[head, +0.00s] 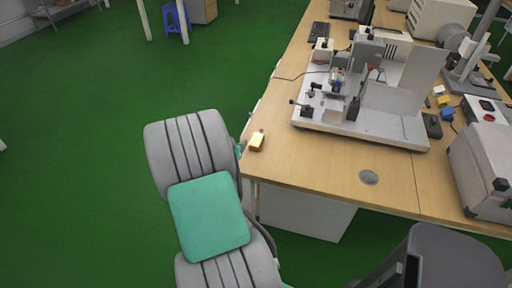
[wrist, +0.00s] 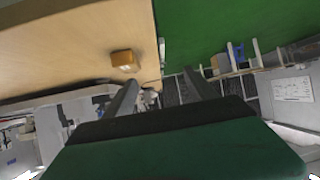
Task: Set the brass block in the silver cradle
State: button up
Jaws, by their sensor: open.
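The brass block (head: 256,142) lies on the wooden table near its left edge in the head view. It also shows in the wrist view (wrist: 123,58), on the wood beyond and left of the fingertips. My gripper (wrist: 161,78) has its two dark fingers apart with nothing between them. It is apart from the block; its height over the table is hard to judge. I cannot make out the gripper in the head view. A silver-grey fixture (head: 390,132) with small mounted parts stands on the table, right of the block. I cannot tell which part is the silver cradle.
A grey box (head: 485,170) stands at right. A dark chair-like shape (head: 450,262) is at bottom right. A blue stool (head: 176,20) stands far back.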

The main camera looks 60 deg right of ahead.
jog(key=m+g+h, duration=0.1)
jog(key=h, duration=0.1)
send_near(257, 138)
jog(key=shift+x, duration=1.25)
jog(key=x, duration=0.7)
jog(key=shift+d+f+p, duration=0.15)
jog(key=shift+d+p, duration=0.05)
jog(key=shift+p, duration=0.1)
jog(key=shift+c, duration=0.2)
jog(key=shift+a, duration=0.1)
grip_shut()
